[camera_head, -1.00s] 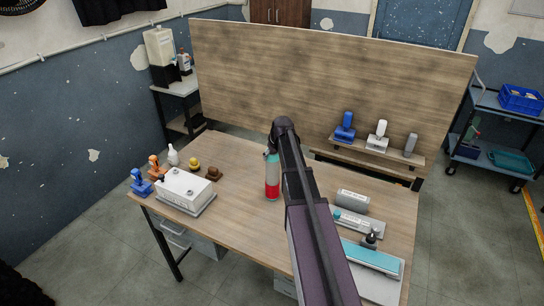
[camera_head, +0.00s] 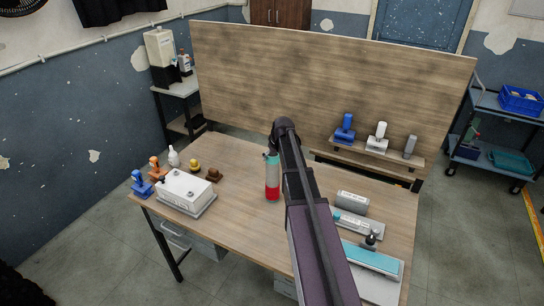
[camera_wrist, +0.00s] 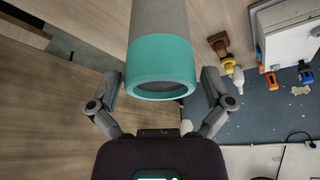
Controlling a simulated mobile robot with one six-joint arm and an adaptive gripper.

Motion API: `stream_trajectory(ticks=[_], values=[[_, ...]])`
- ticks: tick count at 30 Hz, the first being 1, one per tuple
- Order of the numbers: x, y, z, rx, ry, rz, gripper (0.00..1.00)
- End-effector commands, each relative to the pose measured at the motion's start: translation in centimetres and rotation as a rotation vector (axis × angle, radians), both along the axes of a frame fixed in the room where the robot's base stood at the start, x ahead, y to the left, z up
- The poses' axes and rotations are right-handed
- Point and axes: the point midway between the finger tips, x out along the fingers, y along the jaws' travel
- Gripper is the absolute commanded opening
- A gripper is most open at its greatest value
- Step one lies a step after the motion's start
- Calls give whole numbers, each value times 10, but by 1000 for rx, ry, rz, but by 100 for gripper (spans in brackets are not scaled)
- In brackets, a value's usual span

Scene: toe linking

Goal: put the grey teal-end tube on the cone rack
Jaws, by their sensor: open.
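The grey tube with a teal end (camera_wrist: 162,72) stands in the middle of the wrist view, with its open teal rim toward me. My gripper (camera_wrist: 161,84) is open, with one finger on each side of the tube and a small gap showing on both sides. In the head view the tube (camera_head: 272,173) is upright on the desk, just left of my arm's end, teal at the top and grey below. Its lowest part there is red; I cannot tell if that red belongs to the tube or to a cone under it. My fingers are hidden in the head view.
A white box (camera_head: 186,190) stands on the desk's left, with small blue, orange, white, yellow and brown items around it. Blue, white and grey upright pieces stand on a back shelf (camera_head: 364,149). A teal-topped tray (camera_head: 372,262) lies at front right. A wooden panel (camera_head: 330,75) closes the back.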

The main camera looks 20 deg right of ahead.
Motion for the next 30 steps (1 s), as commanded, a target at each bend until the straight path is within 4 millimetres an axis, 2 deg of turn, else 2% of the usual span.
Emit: stream_trajectory(ticks=[30], values=[[-35,-2,86,0,0,-1,100]])
